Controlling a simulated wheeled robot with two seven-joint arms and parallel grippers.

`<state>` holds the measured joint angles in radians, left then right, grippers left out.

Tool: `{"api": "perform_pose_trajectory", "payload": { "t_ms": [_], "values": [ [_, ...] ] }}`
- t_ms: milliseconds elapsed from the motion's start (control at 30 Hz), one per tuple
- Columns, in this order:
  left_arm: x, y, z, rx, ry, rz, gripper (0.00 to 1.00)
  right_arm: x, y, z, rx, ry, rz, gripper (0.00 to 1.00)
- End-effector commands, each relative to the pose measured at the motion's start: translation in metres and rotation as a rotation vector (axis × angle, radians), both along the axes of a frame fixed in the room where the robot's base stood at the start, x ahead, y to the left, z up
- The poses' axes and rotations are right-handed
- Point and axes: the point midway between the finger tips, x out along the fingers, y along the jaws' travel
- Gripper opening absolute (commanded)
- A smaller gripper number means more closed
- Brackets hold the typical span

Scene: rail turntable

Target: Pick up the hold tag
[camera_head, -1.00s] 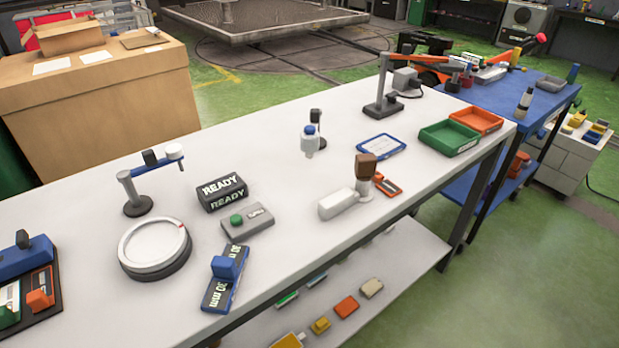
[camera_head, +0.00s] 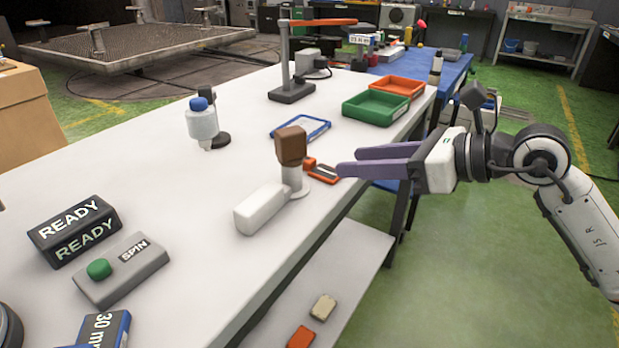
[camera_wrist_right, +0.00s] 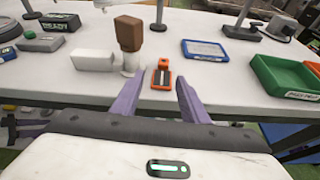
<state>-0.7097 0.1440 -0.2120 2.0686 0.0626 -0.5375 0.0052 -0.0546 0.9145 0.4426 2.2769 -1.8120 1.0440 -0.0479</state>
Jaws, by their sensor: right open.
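The hold tag (camera_head: 322,173), an orange-red tag with a dark panel, lies flat on the white table near its front edge, beside a white stand with a brown top (camera_head: 291,147). In the right wrist view the tag (camera_wrist_right: 162,77) sits ahead of the gap between the purple fingers. My right gripper (camera_head: 347,162) is open and empty, reaching in from the right with its fingertips close to the tag. In the head view I cannot tell how high the fingertips are above it. My left gripper is not in view.
A white block (camera_head: 262,208) lies by the stand. A blue-framed panel (camera_head: 300,128), green tray (camera_head: 375,107) and orange tray (camera_head: 398,88) are behind the tag. A READY box (camera_head: 75,232) and a SPIN button box (camera_head: 120,268) stand at left.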

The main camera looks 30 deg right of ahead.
Motion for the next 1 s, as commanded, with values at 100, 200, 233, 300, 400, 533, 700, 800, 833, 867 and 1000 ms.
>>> {"api": "perform_pose_trajectory", "payload": {
  "t_ms": [100, 200, 233, 300, 400, 533, 700, 800, 833, 867, 1000],
  "values": [
    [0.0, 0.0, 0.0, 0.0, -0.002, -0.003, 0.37, 0.007, -0.005, 0.0, -0.052, -0.011, -0.02, 0.41],
    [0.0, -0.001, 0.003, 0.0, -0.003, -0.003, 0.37, 0.017, -0.001, -0.004, -0.054, -0.01, -0.02, 0.41],
    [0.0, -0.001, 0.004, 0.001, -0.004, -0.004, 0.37, 0.02, 0.002, -0.005, -0.053, -0.01, -0.02, 0.41],
    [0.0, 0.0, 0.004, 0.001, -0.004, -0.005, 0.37, 0.027, 0.005, -0.009, -0.05, -0.009, -0.02, 0.41],
    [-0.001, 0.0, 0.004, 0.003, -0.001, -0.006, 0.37, 0.036, 0.01, -0.013, -0.049, -0.009, -0.02, 0.41],
    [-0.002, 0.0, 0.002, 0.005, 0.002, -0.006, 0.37, 0.042, 0.014, -0.017, -0.049, -0.009, -0.019, 0.41],
    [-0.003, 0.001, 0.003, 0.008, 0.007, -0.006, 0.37, 0.053, 0.021, -0.019, -0.047, -0.01, -0.019, 0.41],
    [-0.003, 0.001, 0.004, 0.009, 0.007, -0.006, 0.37, 0.065, 0.03, -0.022, -0.046, -0.009, -0.018, 0.41],
    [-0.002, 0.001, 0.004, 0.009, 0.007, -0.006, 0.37, 0.069, 0.033, -0.023, -0.047, -0.011, -0.018, 0.41],
    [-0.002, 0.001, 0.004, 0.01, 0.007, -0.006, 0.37, 0.073, 0.035, -0.026, -0.045, -0.009, -0.018, 0.41],
    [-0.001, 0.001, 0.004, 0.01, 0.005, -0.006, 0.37, 0.084, 0.04, -0.032, -0.047, -0.009, -0.019, 0.41]
  ]
}}
